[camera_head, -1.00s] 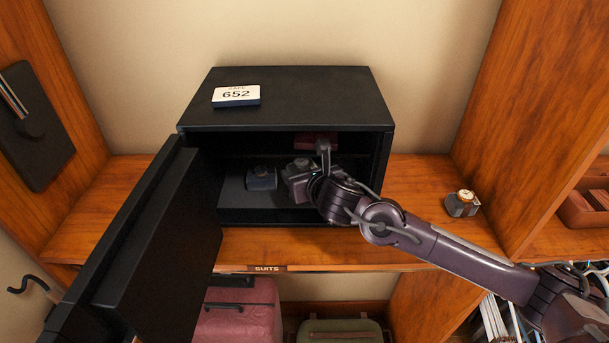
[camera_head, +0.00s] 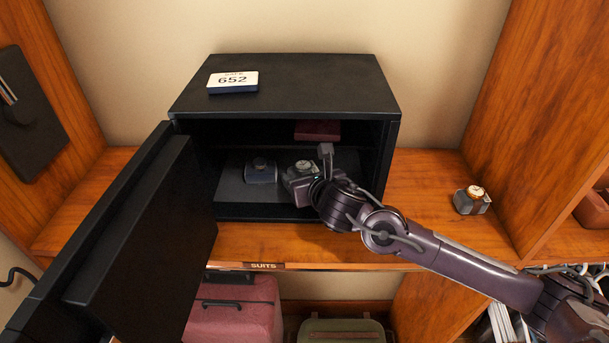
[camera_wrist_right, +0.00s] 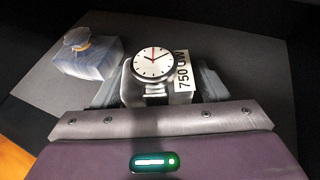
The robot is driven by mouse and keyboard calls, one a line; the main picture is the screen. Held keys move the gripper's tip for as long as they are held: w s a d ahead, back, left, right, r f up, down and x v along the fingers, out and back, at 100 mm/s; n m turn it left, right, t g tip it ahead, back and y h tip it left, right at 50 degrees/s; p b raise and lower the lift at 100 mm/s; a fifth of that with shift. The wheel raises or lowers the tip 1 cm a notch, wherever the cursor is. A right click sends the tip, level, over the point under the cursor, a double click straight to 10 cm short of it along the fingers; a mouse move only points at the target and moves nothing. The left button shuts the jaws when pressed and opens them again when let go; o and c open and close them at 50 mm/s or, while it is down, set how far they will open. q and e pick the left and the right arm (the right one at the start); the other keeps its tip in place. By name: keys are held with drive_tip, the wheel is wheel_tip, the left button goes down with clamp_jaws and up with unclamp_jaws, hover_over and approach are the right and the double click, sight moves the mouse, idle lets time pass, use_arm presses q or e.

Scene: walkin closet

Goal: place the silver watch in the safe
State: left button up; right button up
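The silver watch (camera_head: 305,166), with a white dial and a grey cushion under it, is inside the open black safe (camera_head: 285,88), in the right part of its lower compartment. My right gripper (camera_head: 303,178) reaches in from the front right and is shut on the cushion. In the right wrist view the watch (camera_wrist_right: 153,63) sits face up between the two fingers (camera_wrist_right: 160,88), with a "750" tag beside it. Whether the cushion touches the safe floor is hard to tell. My left gripper is out of view.
A dark red box (camera_head: 317,130) is on the upper level. The safe door (camera_head: 120,240) stands open at left. Another watch (camera_head: 472,200) sits on the shelf at right.

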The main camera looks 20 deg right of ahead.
drive_tip(key=shift+s+a+r+p, duration=0.1)
drive_tip(key=shift+r+p, duration=0.25)
drive_tip(key=shift+s, duration=0.2)
drive_tip(key=b+v, duration=0.2)
drive_tip(key=v, duration=0.8)
drive_tip(key=shift+s+r, duration=0.2)
drive_tip(key=shift+s, duration=0.15)
drive_tip(key=shift+s+d+r, duration=0.15)
drive_tip(key=shift+s+d, duration=0.05)
drive_tip(key=shift+s, duration=0.15)
